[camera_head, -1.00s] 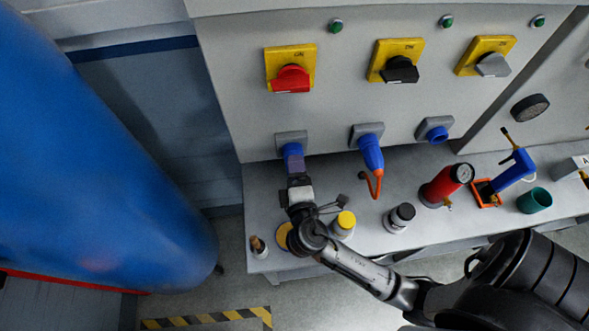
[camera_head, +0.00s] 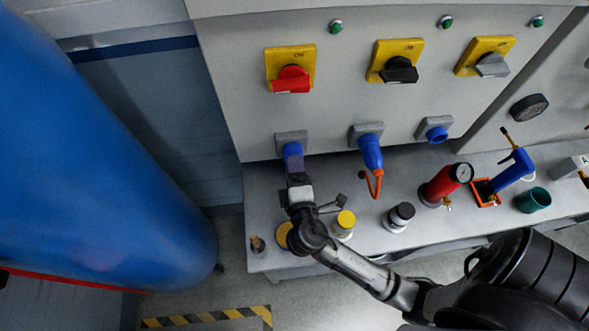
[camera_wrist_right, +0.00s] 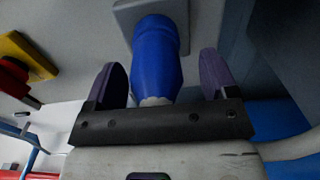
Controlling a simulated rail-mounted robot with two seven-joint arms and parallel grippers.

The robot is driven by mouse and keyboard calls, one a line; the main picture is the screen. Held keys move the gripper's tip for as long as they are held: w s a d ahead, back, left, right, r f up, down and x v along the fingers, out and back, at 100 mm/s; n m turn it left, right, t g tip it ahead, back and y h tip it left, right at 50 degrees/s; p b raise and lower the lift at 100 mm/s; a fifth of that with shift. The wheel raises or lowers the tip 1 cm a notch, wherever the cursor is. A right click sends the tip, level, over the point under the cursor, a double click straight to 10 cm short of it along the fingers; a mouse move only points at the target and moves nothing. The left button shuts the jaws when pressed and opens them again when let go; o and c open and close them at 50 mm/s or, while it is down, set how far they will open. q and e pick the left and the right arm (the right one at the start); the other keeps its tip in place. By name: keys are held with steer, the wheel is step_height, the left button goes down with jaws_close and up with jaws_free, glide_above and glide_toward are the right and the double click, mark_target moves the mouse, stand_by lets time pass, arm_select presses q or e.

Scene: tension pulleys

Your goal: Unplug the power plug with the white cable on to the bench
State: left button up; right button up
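A blue power plug (camera_head: 292,149) sits in the leftmost grey socket (camera_head: 290,136) on the panel above the bench (camera_head: 262,191). In the right wrist view the plug (camera_wrist_right: 157,62) points into its socket, and a whitish piece shows at its near end; the rest of the cable is hidden. My right gripper (camera_head: 296,168) is at this plug. In the right wrist view its two purple fingers (camera_wrist_right: 163,78) stand on either side of the plug, open, with a visible gap at each side. My left gripper is not in view.
A second blue plug (camera_head: 371,152) with an orange cable is in the middle socket; the right socket (camera_head: 436,131) has no plug. A yellow-capped bottle (camera_head: 343,224), a black-topped jar (camera_head: 401,214) and a red gauge cylinder (camera_head: 444,184) stand on the bench. A large blue cylinder (camera_head: 90,150) fills the left.

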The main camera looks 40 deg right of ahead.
steer(key=shift+w+d, duration=0.15)
steer(key=shift+d, duration=0.25)
steer(key=c, duration=1)
steer(key=o, duration=1.2)
steer(key=shift+c, duration=0.2)
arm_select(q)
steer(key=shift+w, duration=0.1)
arm_select(e)
steer(key=shift+a, duration=0.1)
steer(key=shift+s+a+r, duration=0.1)
steer(key=shift+s+a, duration=0.1)
steer(key=shift+b+v, duration=0.35)
steer(key=shift+v, duration=0.5)
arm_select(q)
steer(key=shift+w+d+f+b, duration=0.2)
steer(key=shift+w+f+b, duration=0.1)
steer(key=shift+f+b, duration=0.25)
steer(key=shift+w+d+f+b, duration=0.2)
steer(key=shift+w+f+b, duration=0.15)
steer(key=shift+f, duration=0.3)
arm_select(e)
steer(key=v, duration=1.2)
steer(key=shift+a, duration=0.2)
